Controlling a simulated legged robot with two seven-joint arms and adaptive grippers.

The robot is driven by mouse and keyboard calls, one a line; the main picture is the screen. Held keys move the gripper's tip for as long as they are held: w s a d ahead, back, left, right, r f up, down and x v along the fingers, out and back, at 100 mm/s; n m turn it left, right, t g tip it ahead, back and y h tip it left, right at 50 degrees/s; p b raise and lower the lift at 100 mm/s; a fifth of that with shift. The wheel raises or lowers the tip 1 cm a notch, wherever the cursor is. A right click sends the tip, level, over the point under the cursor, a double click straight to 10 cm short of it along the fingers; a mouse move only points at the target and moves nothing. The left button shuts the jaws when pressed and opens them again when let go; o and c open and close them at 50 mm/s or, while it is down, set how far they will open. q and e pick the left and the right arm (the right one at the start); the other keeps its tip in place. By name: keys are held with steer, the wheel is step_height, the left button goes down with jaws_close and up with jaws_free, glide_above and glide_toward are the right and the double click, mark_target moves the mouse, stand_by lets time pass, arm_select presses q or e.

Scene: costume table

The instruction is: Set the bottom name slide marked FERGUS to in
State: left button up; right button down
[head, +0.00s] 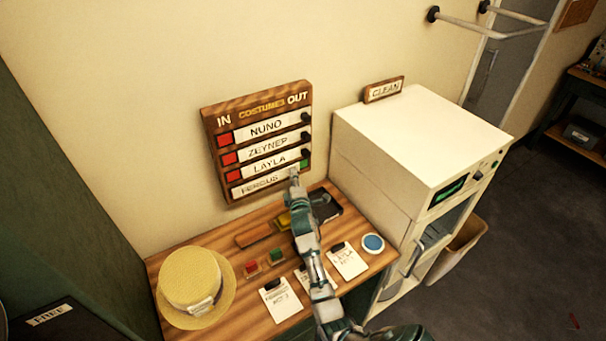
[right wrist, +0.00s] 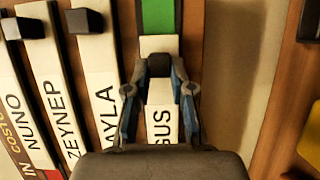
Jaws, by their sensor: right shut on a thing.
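The wooden costumes board (head: 206,130) hangs on the wall, with IN at its left and OUT at its right. The bottom FERGUS slide (head: 260,186) lies toward the left, with green (head: 304,164) bare at its right end and no red at its left. My right gripper (head: 294,173) is at the right part of this slide. In the right wrist view its fingers (right wrist: 160,78) are shut on the dark knob (right wrist: 158,64) of the FERGUS slide (right wrist: 161,122). The gripper hides part of the slide. My left gripper is not in view.
The NUNO (head: 266,128), ZEYNEP (head: 268,146) and LAYLA (head: 270,163) slides above show red at left and knobs at right. Below are a table (head: 185,254) with a straw hat (head: 192,278), note cards and small blocks. A white cabinet (head: 420,130) stands at right.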

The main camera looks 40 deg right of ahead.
steer(key=shift+a+f, duration=0.1)
steer(key=shift+a, duration=0.25)
steer(key=c, duration=1)
jaws_free()
steer(key=shift+w, duration=0.15)
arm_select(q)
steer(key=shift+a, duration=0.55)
arm_select(e)
steer(key=v, duration=1.1)
steer(key=shift+s, duration=0.45)
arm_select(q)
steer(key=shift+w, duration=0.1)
arm_select(e)
steer(key=shift+d+f, duration=0.1)
